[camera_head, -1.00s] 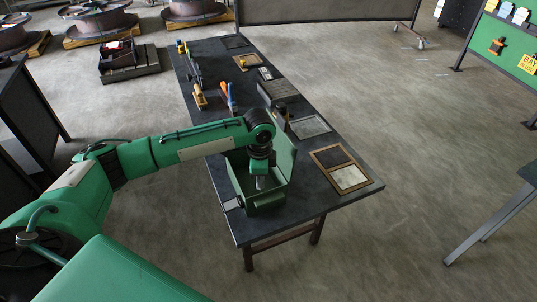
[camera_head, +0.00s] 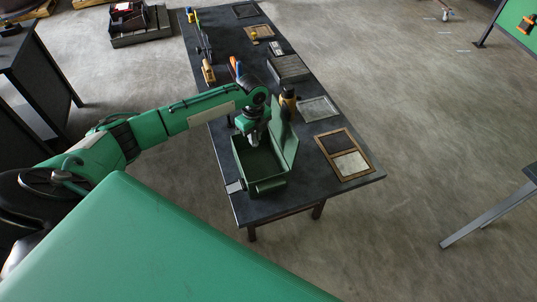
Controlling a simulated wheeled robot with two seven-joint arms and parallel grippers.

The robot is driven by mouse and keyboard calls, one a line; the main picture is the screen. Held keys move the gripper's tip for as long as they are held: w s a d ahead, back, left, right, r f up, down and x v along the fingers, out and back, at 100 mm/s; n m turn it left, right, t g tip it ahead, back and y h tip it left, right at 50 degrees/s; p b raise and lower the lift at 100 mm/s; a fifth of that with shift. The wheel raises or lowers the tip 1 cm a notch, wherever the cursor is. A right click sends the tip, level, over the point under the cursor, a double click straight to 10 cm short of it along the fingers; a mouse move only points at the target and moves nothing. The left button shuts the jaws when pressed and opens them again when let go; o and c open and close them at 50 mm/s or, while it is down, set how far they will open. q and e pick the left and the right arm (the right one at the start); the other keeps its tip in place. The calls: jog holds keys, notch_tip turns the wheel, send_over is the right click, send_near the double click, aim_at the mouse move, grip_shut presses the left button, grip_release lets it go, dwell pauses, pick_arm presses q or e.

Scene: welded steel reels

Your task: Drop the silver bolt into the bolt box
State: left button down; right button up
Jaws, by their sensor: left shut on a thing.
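The bolt box is a green metal box (camera_head: 266,187) with its lid raised on the right, standing near the front end of the dark workbench (camera_head: 309,190). My left gripper (camera_head: 254,142) points down over the open box, toward its back part. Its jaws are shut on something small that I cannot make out. The silver bolt cannot be told apart at the fingertips. My right gripper is not in view.
A framed two-part tray (camera_head: 351,165) lies right of the box. A grey plate (camera_head: 318,109) and a dark bottle-like item (camera_head: 289,100) sit behind it. Tools with orange and blue handles stand farther back. The bench's front right corner is clear.

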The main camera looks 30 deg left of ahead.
pick_arm(q)
jog(key=shift+f+b, duration=1.95)
jog(key=shift+f, duration=0.45)
jog(key=c, duration=1.3)
grip_release()
jog(key=shift+c, duration=0.2)
notch_tip(320, 180, up, 14)
jog(key=b, duration=0.3)
jog(key=shift+f, duration=0.1)
